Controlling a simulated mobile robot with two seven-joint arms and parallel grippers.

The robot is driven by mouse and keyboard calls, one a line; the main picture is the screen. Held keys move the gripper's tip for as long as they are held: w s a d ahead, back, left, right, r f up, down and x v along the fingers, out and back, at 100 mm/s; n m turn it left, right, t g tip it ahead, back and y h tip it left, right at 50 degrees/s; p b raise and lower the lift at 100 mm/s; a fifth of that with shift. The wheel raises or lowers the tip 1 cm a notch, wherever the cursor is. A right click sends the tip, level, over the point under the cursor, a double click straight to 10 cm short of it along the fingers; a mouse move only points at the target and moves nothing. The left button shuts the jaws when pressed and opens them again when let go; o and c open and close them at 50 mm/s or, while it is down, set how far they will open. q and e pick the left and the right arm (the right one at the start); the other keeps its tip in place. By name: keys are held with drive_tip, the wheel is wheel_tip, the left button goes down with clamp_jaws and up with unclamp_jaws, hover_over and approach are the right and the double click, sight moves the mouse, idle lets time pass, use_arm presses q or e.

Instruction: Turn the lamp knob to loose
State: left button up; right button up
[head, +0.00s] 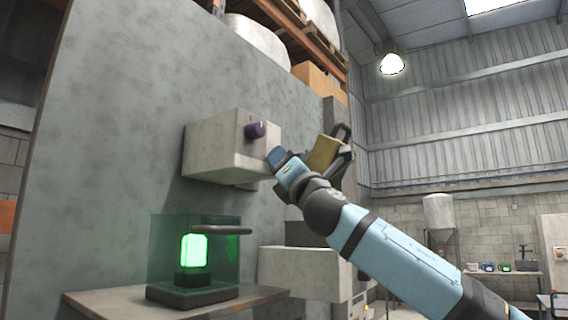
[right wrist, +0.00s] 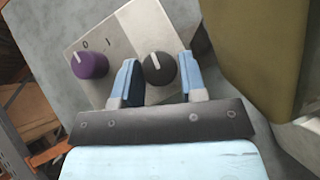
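A pale control box (head: 232,150) sticks out from the grey wall. It carries a purple knob (head: 255,131), which also shows in the right wrist view (right wrist: 90,65) beside the marks 0 and 1. A black knob (right wrist: 159,68) with a white pointer line sits to its right; the pointer is roughly upright in that view. My right gripper (right wrist: 160,82) has its two blue fingers on either side of the black knob, with slim gaps showing. In the head view my right gripper (head: 276,158) hides the black knob. Below, a lamp (head: 194,250) glows green. My left gripper is out of view.
The lamp stands in a dark glass case (head: 225,260) on a wooden shelf (head: 95,300). An olive-yellow block (head: 323,153) in a dark bracket is close to the right of my gripper; it also fills the right of the wrist view (right wrist: 265,55).

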drive_tip(key=o, duration=0.3)
drive_tip(key=b+v, duration=0.3)
drive_tip(key=v, duration=1)
drive_tip(key=shift+s+d+f+b, duration=0.25)
drive_tip(key=shift+b, duration=0.15)
